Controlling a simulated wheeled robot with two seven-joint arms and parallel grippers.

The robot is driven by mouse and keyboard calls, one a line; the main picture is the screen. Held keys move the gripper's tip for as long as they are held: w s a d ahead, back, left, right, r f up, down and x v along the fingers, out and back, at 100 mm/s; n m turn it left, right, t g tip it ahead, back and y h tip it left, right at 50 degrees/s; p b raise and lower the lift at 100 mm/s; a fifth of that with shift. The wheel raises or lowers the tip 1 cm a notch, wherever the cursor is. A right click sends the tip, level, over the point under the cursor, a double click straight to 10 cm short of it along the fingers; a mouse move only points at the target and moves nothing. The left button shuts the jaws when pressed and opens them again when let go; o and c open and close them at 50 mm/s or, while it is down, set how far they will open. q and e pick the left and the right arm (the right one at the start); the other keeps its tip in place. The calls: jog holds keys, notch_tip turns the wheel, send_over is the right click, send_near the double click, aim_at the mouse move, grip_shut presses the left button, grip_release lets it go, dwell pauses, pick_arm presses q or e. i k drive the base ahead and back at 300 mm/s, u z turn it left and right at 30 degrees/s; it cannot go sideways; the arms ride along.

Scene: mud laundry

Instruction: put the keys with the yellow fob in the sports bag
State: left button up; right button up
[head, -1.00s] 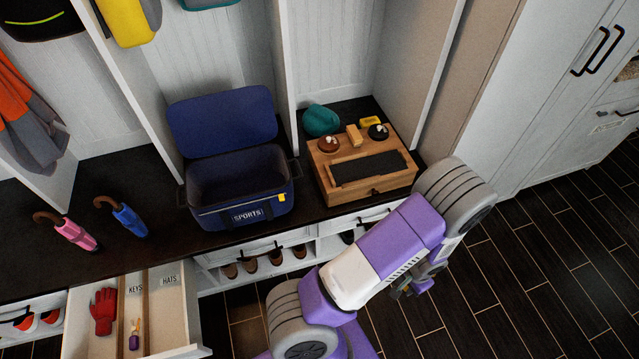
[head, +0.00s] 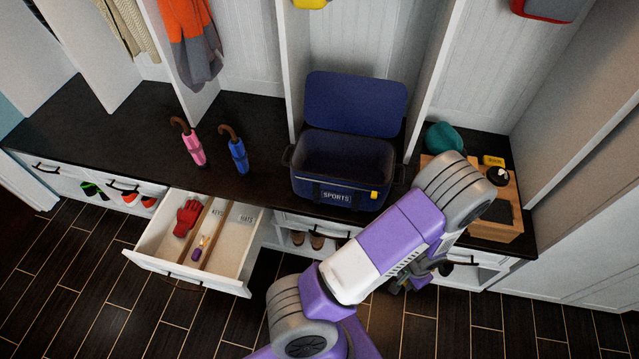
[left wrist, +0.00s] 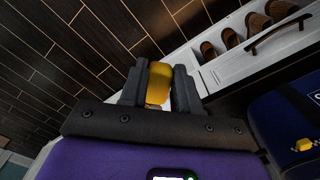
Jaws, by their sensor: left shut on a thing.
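The sports bag (head: 336,195) is dark blue with its lid (head: 355,105) standing open, on the black bench top. Its inside looks empty from here. Part of it shows at the right edge of the left wrist view (left wrist: 285,120). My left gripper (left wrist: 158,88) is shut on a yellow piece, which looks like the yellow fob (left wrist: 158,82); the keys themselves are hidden. In the head view my left gripper (head: 400,284) is mostly hidden behind my own arm, in front of the bench and below bag height. My right gripper is not in view.
An open drawer (head: 255,270) holds a red glove (head: 187,217) and a purple-fobbed item (head: 198,250). Pink (head: 193,148) and blue (head: 237,155) umbrellas lie left of the bag. Shoes (head: 317,240) sit below the bench.

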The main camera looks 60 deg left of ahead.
aim_at(318, 173)
jog(key=u, duration=1.6)
